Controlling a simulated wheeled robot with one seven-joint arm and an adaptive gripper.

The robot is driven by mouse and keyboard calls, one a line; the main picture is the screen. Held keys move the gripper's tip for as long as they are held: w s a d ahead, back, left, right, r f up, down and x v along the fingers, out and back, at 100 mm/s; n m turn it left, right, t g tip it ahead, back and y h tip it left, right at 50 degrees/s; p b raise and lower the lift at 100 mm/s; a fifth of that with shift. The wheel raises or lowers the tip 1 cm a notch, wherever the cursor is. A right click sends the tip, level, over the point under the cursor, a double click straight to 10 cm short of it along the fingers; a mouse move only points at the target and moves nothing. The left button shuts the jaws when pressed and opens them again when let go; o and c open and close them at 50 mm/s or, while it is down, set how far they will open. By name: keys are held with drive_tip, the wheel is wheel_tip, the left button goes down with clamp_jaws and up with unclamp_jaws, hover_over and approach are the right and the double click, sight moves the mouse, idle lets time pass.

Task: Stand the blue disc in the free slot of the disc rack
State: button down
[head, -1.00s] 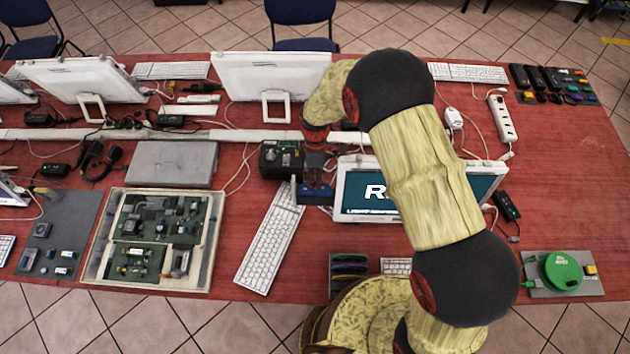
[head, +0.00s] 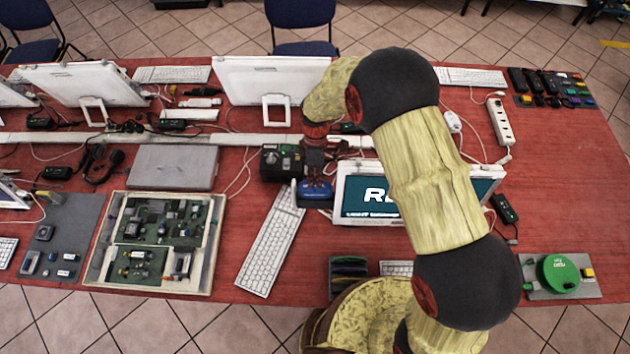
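My gripper (head: 314,178) hangs from the wrist over the table, left of the lit screen and above the top end of a white keyboard. A blue rounded thing (head: 315,197) shows at the gripper's lower end. It may be the blue disc, but the view is too small to be sure. The fingers are dark and hard to make out, so I cannot tell whether they are open or shut on it. A dark slotted rack (head: 349,268), likely the disc rack, stands at the table's front edge, below and right of the gripper. Its slots are partly unclear.
A lit screen (head: 357,192) stands right of the gripper, partly behind my arm. A black box (head: 280,162) is close on its left. The white keyboard (head: 268,245) lies left of the rack. A green disc (head: 557,273) lies on a grey plate at the right.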

drive_tip(key=p+v, duration=0.4)
drive_tip(key=v, duration=0.6)
idle(0.7)
idle(0.4)
